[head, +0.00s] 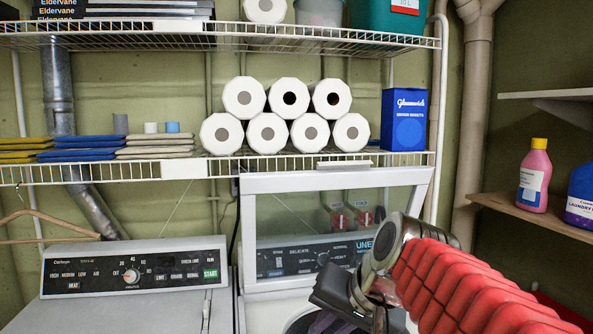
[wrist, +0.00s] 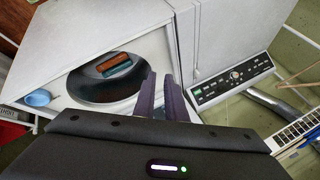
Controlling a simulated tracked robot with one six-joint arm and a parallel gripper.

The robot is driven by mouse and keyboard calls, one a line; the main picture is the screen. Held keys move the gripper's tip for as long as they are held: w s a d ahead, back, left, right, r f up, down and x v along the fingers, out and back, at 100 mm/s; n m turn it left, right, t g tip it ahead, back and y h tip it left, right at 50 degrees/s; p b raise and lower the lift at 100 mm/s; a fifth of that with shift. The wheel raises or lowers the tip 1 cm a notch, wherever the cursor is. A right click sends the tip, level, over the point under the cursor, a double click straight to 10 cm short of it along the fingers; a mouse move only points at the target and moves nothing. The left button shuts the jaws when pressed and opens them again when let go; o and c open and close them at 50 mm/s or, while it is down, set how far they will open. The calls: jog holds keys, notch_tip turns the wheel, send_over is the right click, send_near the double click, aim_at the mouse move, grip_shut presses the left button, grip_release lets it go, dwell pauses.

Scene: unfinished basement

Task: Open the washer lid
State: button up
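The washer lid (head: 251,228), a white frame around a clear pane, stands raised at the back of the washer in the head view. The washer's control panel shows through the pane. The washer's round dark drum (wrist: 88,92) is uncovered in the wrist view, with brown and teal items (wrist: 114,66) inside. My gripper (wrist: 159,76) is over the washer opening, its two dark purple fingers parted by a narrow gap with nothing between them. It also shows low in the head view (head: 335,312), in front of the lid and apart from its frame as far as I can tell.
A dryer (head: 130,278) stands left of the washer. Wire shelves (head: 225,163) with paper rolls and a blue box (head: 404,120) hang above. A side shelf (head: 520,209) at right holds a pink bottle (head: 534,176). A blue cup (wrist: 38,97) sits beside the drum.

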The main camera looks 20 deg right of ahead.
jog(key=s+a+f+n+g+h, duration=0.1)
jog(key=s+f+n, duration=0.5)
jog(key=s+f, duration=0.6)
jog(key=shift+s+a+f+h, duration=0.35)
jog(key=shift+a+h, duration=0.15)
jog(key=shift+h, duration=0.2)
jog(key=shift+a, duration=0.1)
